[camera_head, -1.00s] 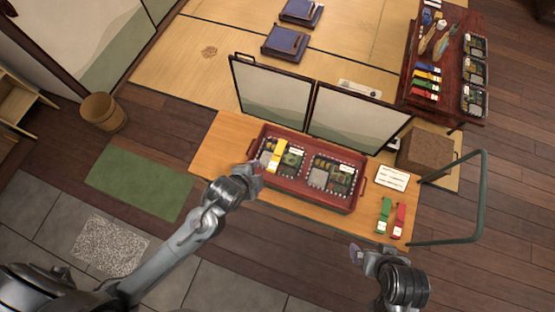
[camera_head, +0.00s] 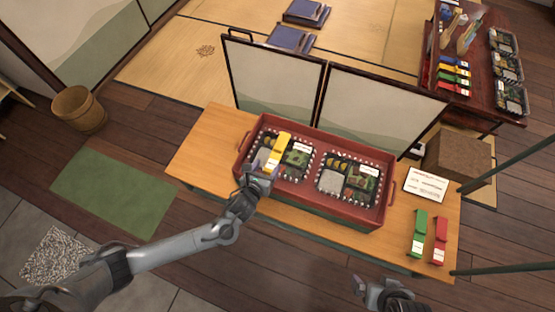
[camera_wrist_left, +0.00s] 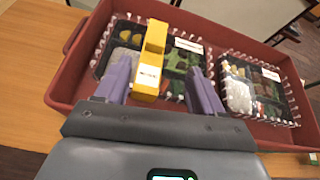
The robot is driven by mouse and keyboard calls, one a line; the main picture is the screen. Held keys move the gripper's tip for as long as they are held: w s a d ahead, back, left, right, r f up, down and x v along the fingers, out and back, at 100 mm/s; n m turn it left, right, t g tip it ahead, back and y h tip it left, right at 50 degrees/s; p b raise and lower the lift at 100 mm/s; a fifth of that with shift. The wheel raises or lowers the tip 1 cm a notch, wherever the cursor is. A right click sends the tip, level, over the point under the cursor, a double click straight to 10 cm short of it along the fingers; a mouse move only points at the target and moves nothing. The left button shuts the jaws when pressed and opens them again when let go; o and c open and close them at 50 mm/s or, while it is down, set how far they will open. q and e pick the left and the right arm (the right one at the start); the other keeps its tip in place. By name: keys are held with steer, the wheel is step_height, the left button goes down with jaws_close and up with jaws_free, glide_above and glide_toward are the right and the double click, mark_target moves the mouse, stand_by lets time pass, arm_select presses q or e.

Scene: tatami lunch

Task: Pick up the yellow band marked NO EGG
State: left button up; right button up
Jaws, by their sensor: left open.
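The yellow band (camera_head: 279,150) lies across the left lunch box (camera_head: 299,158) in the red tray (camera_head: 335,212). In the left wrist view the band (camera_wrist_left: 154,42) has a raised step and a white label at its near end; the label's print is too small to read. My left gripper (camera_head: 262,174) is at the band's near end in the head view. In the left wrist view its open purple fingers (camera_wrist_left: 160,72) stand on either side of the band, with gaps showing. My right gripper (camera_head: 367,288) is low at the bottom edge, away from the tray; its jaw opening is unclear.
A second lunch box (camera_head: 347,182) sits in the tray's right half. A green band (camera_head: 419,228), a red band (camera_head: 440,235) and a white card (camera_head: 426,185) lie on the table's right side. A folding screen (camera_head: 370,108) stands behind the tray.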

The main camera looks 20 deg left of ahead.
arm_select(q)
steer(key=m+b, duration=0.1)
steer(key=b, duration=0.3)
glide_toward(277, 150)
steer(key=w, duration=0.1)
steer(key=w+f, duration=0.1)
steer(key=w, duration=0.1)
steer(key=shift+f+t, duration=0.1)
steer(key=shift+t, duration=0.2)
steer(key=shift+w, duration=0.2)
steer(key=shift+w+f+b, duration=0.6)
steer(key=shift+b, duration=0.05)
steer(key=b+x, duration=0.2)
steer(key=x, duration=0.1)
steer(key=shift+d+f, duration=0.1)
steer(key=shift+d, duration=0.05)
steer(key=shift+w+b, duration=0.3)
steer(key=shift+w, duration=0.1)
steer(key=shift+s, duration=0.1)
steer(key=shift+c, duration=1.1)
steer(key=c, duration=0.7)
